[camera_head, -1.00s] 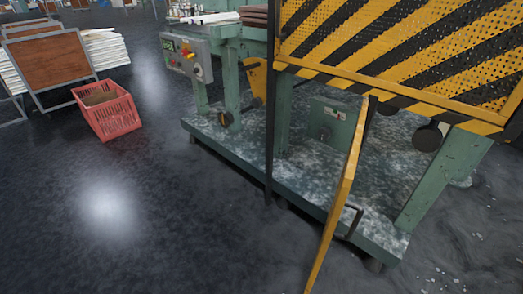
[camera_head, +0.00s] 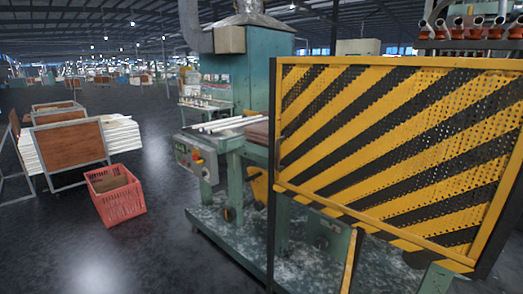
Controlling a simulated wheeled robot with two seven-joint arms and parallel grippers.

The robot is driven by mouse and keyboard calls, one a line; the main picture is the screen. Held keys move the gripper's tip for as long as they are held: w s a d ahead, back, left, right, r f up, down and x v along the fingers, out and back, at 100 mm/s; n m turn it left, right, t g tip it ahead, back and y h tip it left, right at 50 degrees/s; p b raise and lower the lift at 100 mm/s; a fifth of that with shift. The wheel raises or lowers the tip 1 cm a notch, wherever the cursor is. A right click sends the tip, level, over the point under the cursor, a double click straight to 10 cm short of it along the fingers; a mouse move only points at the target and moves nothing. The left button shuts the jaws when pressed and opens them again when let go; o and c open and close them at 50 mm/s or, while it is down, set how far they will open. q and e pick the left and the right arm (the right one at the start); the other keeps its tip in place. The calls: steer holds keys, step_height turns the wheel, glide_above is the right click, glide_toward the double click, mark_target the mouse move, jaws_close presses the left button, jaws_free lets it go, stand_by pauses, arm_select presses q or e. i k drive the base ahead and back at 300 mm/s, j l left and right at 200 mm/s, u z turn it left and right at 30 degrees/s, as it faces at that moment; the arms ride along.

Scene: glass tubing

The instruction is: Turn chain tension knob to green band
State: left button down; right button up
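The teal-green machine (camera_head: 240,75) stands right of centre in the head view. A small dark round part (camera_head: 228,214) sits low on its near left leg; I cannot tell whether it is the chain tension knob. A green box (camera_head: 325,232) sits low under the guard, partly covered by it; no green band can be made out on it. Another dark round part (camera_head: 417,258) shows below the guard at the right. A grey control panel (camera_head: 196,160) with coloured buttons juts out at the machine's left end. Neither of my grippers shows in this view.
A yellow-and-black striped mesh guard (camera_head: 390,150) covers the machine's front right. A red crate (camera_head: 116,198) is on the floor at the left. Carts with brown boards (camera_head: 70,145) and white stacks (camera_head: 118,140) stand behind it. Dark floor (camera_head: 160,255) is clear in front.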

mark_target(321, 242)
steer(key=l, duration=0.45)
steer(key=k+l, duration=0.15)
steer(key=l, duration=0.7)
steer(key=k+u, duration=0.05)
